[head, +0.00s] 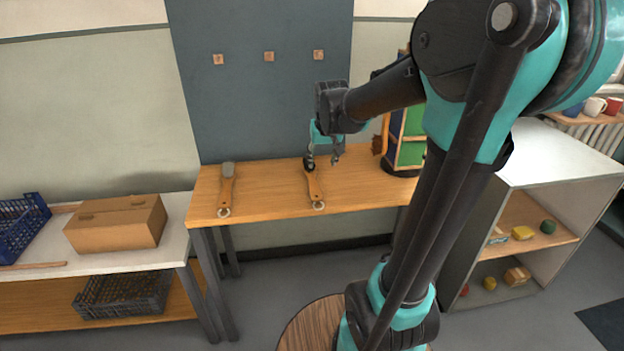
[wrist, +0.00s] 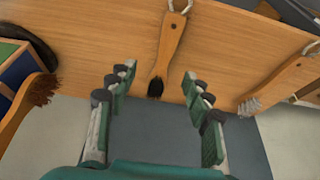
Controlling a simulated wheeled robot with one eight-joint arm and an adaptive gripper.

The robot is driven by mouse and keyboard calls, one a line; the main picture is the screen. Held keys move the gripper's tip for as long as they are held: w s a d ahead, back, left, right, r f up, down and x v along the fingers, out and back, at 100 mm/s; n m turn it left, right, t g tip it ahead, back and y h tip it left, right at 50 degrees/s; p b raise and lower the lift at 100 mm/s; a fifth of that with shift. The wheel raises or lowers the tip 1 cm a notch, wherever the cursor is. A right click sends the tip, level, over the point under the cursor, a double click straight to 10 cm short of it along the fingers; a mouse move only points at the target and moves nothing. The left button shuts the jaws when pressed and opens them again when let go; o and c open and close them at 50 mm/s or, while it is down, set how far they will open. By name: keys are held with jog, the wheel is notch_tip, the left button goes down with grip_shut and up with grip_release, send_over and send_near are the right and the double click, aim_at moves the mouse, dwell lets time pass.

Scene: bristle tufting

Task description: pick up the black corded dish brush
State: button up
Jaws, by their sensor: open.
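The black corded dish brush (head: 315,188) lies on the wooden table, its black bristle head towards the wall and its wooden handle with a pale ring towards the front edge. In the wrist view the brush (wrist: 169,45) lies between the fingertips in the picture, bristles nearest me, ring at the top. My gripper (head: 323,161) is open and empty, over the head end of the brush; its fingers (wrist: 159,76) also show in the wrist view. I cannot tell the exact height of the fingers above the table.
A grey-bristled brush (head: 226,190) lies left on the wooden table (head: 268,188). A brown-bristled brush (wrist: 22,108) is beside a rack with green and blue panels (head: 408,135). A cardboard box (head: 117,222) and blue crate (head: 22,225) stand on the left bench. A white shelf (head: 565,160) is right.

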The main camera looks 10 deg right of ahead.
jog(key=w+r, duration=0.3)
jog(key=w, duration=0.1)
send_near(312, 178)
jog(key=x, duration=0.2)
jog(key=shift+d+f, duration=0.25)
jog(key=shift+f, duration=0.2)
jog(key=shift+a+x, duration=0.15)
jog(key=shift+x, duration=1.2)
jog(key=shift+a+x, duration=0.1)
jog(key=shift+x, duration=1.2)
jog(key=shift+w+r, duration=0.1)
jog(key=shift+w, duration=0.05)
jog(key=shift+c, duration=0.2)
grip_shut()
